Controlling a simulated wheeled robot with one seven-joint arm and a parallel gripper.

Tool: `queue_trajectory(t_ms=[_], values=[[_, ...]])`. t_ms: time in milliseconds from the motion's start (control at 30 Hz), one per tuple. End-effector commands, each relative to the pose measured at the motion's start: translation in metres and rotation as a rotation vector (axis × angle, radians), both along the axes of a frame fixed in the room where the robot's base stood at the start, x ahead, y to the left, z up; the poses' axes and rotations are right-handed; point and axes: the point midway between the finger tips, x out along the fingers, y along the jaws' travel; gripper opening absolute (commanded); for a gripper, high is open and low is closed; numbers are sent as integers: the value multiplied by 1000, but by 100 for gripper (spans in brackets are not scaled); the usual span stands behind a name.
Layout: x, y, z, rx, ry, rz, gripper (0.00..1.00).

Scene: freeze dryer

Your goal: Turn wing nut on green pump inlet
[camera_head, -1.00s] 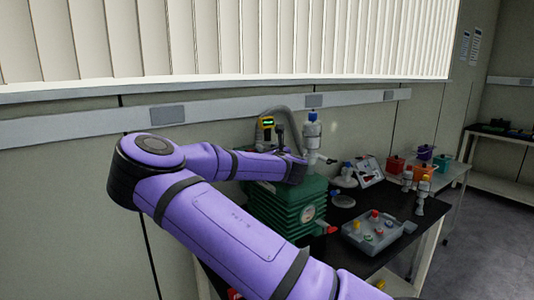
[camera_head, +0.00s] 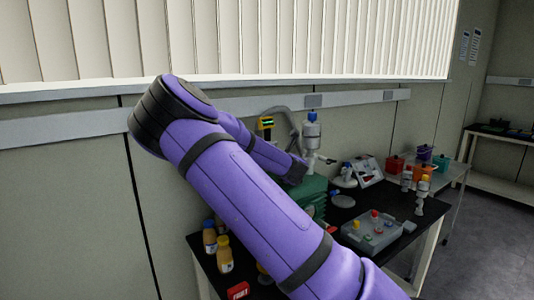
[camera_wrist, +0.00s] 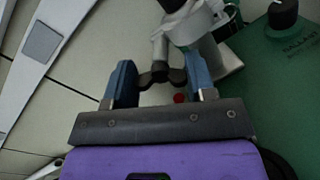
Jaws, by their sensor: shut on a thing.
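The green pump (camera_head: 316,185) stands on the black bench, mostly hidden behind my arm in the head view. Its green body (camera_wrist: 280,62) with a black knob fills the right of the wrist view. In the wrist view my gripper (camera_wrist: 160,80) has its two blue fingers on either side of a dark wing nut (camera_wrist: 161,76) and is shut on it. The wing nut sits at the clamp on the grey metal inlet fitting (camera_wrist: 196,25). In the head view the fingers and wing nut are hidden by my arm.
A white and blue-capped bottle-like piece (camera_head: 312,130) rises above the pump. A grey tray with coloured knobs (camera_head: 378,232) lies to its right. Amber bottles (camera_head: 224,255) and a red box (camera_head: 238,291) stand at the bench's left. The wall is close behind.

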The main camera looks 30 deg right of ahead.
Motion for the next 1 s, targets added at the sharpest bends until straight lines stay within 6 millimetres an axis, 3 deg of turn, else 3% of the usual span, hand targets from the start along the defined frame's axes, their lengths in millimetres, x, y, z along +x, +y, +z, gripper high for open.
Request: queue_trajectory(t_ms=[433, 467, 567, 867, 1000], values=[[0, 1, -2, 10, 3, 1, 27], [0, 1, -2, 9, 3, 1, 55], [0, 1, -2, 9, 2, 1, 77], [-1, 0, -1, 9, 0, 0, 77], [-12, 2, 0, 10, -1, -1, 77]])
